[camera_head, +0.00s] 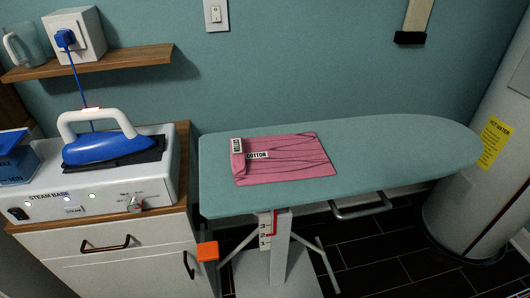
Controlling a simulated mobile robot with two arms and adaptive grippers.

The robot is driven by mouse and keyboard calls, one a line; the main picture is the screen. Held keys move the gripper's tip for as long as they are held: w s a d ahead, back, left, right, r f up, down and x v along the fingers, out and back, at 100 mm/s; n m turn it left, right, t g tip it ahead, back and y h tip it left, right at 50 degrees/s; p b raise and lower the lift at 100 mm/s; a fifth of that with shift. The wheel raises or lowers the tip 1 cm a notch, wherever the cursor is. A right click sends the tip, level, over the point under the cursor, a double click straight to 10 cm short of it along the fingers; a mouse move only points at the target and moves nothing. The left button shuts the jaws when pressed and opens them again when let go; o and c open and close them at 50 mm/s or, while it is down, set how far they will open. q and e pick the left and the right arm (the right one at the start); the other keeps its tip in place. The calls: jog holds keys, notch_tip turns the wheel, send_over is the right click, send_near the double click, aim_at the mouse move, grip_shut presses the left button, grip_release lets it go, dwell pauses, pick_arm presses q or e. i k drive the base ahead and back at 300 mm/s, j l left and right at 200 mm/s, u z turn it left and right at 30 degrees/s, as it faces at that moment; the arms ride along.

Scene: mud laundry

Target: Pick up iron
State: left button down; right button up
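The iron (104,148) has a blue body and a white looped handle. It rests on a dark pad on top of the white steam base (160,187) at the left. A blue cord runs up from the iron to a plug on a white box on the shelf. Neither of my grippers shows in the head view, and nothing is seen touching the iron.
The ironing board (420,146) spans the middle and right, with a folded pink cloth (290,160) on it. A wooden shelf (120,60) hangs above the iron. A large white cylinder (478,200) stands at the right.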

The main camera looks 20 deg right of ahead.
aim_at(87, 148)
jog(key=i+j+z, duration=0.15)
jog(key=j+z, duration=0.15)
jog(key=j, duration=0.45)
jog(key=j+z, duration=0.25)
jog(key=j, duration=0.55)
